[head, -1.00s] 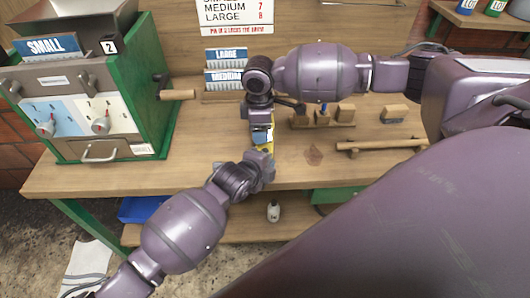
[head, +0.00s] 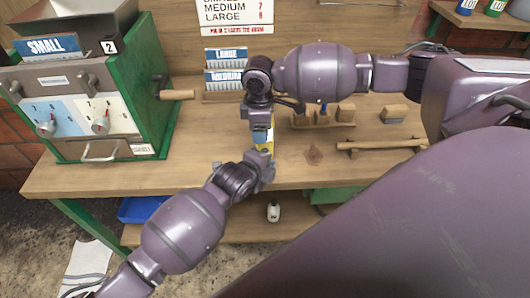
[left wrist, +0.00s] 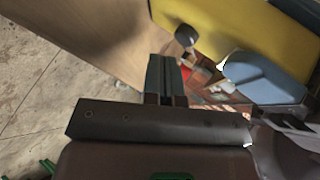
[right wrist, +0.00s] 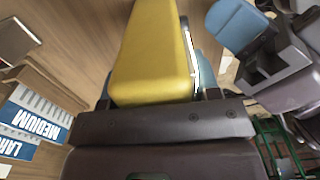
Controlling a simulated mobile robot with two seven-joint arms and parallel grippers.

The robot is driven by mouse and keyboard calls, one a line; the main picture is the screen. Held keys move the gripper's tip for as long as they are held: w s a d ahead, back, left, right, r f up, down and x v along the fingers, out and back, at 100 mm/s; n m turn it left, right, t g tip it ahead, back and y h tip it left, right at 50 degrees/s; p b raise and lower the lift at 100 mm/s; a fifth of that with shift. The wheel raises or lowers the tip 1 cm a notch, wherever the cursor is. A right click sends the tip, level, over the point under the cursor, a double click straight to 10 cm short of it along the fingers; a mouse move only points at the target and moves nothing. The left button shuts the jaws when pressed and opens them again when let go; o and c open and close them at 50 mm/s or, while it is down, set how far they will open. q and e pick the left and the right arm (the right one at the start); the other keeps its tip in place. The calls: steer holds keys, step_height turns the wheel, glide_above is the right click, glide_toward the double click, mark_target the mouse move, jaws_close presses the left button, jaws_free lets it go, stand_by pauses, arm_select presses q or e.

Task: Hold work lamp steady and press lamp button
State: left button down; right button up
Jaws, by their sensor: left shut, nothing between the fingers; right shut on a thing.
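The yellow work lamp (head: 265,148) is held above the front part of the bench, mostly hidden by my grippers in the head view. My right gripper (head: 259,125) is shut on it from above. The lamp's long yellow body (right wrist: 155,50) fills the middle of the right wrist view. My left gripper (head: 258,163) is shut and empty, close below the lamp. In the left wrist view its fingertips (left wrist: 165,62) are just short of a dark round button (left wrist: 186,36) by the lamp's yellow side (left wrist: 245,30). I cannot tell whether they touch.
A green machine (head: 148,95) with dials and a side handle stands on the left of the bench (head: 100,180). Wooden blocks (head: 345,112) and a wooden rail (head: 380,146) lie to the right. Label boxes (head: 225,80) stand behind. A white bottle (head: 273,211) is on the lower shelf.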

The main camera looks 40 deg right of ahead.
arm_select(q)
steer(key=shift+w+d, duration=0.1)
steer(key=shift+w+d, duration=0.15)
steer(key=shift+w, duration=0.1)
steer(key=shift+w+d, duration=0.25)
steer(key=shift+w, duration=0.15)
stand_by(1.3)
steer(key=shift+s+a, duration=0.1)
steer(key=shift+s, duration=0.05)
steer(key=shift+s+a, duration=0.45)
steer(key=shift+s, duration=0.2)
steer(key=shift+s+a, duration=0.45)
steer(key=shift+s, duration=0.25)
steer(key=shift+s+a, duration=0.45)
steer(key=shift+s, duration=0.25)
steer(key=shift+s+a, duration=0.45)
steer(key=shift+s, duration=0.25)
arm_select(e)
steer(key=o, duration=1.1)
